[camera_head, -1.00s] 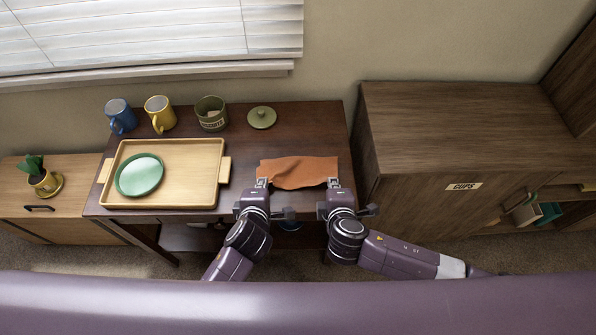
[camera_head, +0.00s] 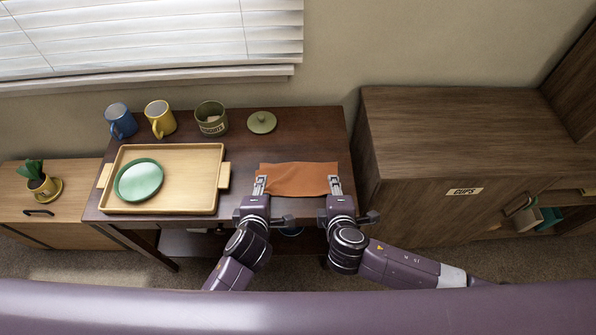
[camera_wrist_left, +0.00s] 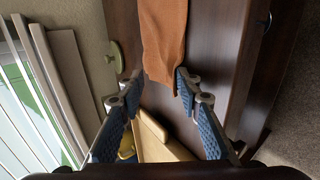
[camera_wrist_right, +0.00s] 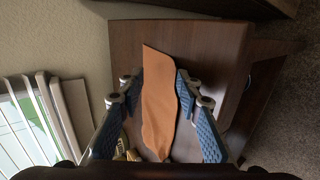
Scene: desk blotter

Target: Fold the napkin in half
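The orange-brown napkin (camera_head: 300,180) lies on the dark table as a wide, short strip with a fairly straight front edge. It also shows in the left wrist view (camera_wrist_left: 164,35) and the right wrist view (camera_wrist_right: 158,105). My left gripper (camera_head: 260,182) is at its left front corner, and my right gripper (camera_head: 335,183) is at its right front corner. In the wrist views both grippers have their fingers spread apart. The napkin's end lies between the left fingers, close to one of them. The napkin shows between the right fingers. How its layers lie underneath is hidden.
A wooden tray (camera_head: 207,190) with a green plate (camera_head: 139,180) stands left of the napkin. A blue mug (camera_head: 121,122), a yellow mug (camera_head: 160,118), a green canister (camera_head: 211,118) and a green lid (camera_head: 262,122) are at the back. Table around the lid is clear.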

